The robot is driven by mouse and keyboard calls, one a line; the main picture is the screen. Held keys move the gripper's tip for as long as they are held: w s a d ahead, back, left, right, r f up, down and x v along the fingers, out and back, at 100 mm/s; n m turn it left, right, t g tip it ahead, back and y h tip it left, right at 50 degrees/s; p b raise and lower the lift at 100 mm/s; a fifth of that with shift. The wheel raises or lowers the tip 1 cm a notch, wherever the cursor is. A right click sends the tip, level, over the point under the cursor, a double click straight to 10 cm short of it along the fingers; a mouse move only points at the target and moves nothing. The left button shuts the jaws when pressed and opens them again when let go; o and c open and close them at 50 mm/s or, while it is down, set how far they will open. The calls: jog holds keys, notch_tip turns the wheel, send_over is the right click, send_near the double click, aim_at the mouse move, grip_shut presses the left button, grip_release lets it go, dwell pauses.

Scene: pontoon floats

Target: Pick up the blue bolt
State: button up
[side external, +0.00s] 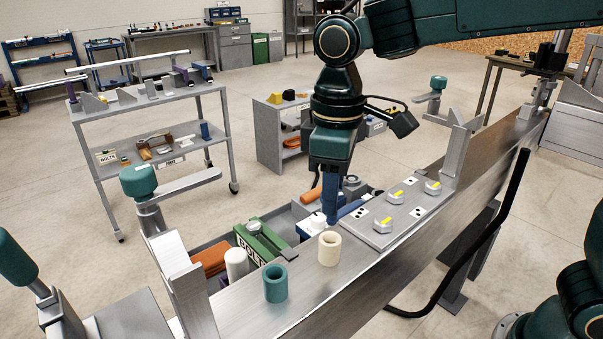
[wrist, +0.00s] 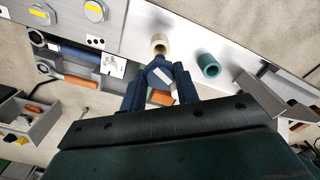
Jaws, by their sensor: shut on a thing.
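The blue bolt (wrist: 158,74), with a hexagonal head and a pale stripe, sits between the two dark blue fingers of my gripper (wrist: 161,82) in the wrist view. My gripper is shut on it. In the side view my gripper (side external: 329,200) points down just behind the cream sleeve (side external: 329,249), and the fingers hide most of the bolt. The cream sleeve also shows in the wrist view (wrist: 159,44), just beyond the bolt. I cannot tell the bolt's exact height.
A teal sleeve (side external: 275,284) stands on the metal beam left of the cream one. A grey plate (side external: 401,215) with several yellow-marked hex nuts lies to the right. Behind the beam is a tray with a green box (side external: 262,241), a white cylinder (side external: 236,264) and orange pieces.

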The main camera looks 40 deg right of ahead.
notch_tip(320, 180, up, 13)
jog(key=shift+r, duration=0.2)
dwell(0.3)
